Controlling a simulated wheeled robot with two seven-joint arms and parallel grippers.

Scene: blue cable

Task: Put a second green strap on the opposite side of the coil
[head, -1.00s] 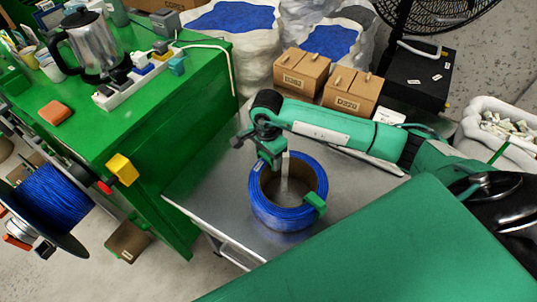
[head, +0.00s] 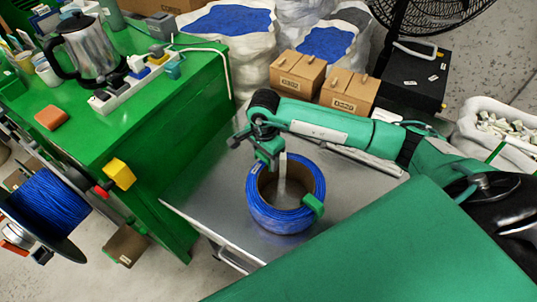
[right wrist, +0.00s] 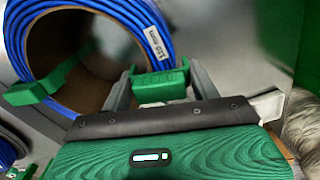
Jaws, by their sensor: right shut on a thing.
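The blue cable coil (head: 257,207) lies flat on the grey metal table, its brown core open upward. One green strap (head: 313,206) is around its near-right side; in the right wrist view this strap (right wrist: 33,91) is at the left. My right gripper (head: 274,160) is at the coil's far-left rim, on the side opposite that strap. In the right wrist view my right gripper (right wrist: 160,92) is shut on a second green strap (right wrist: 160,80), at the coil's edge near the white label. I cannot tell whether this strap goes around the cable. My left gripper is out of view.
The metal table (head: 205,190) has bare room left of the coil. A green workbench (head: 140,100) with a kettle (head: 92,48) and power strip stands to the left, above a blue cable spool (head: 45,205). Cardboard boxes (head: 297,75) stand behind my right arm.

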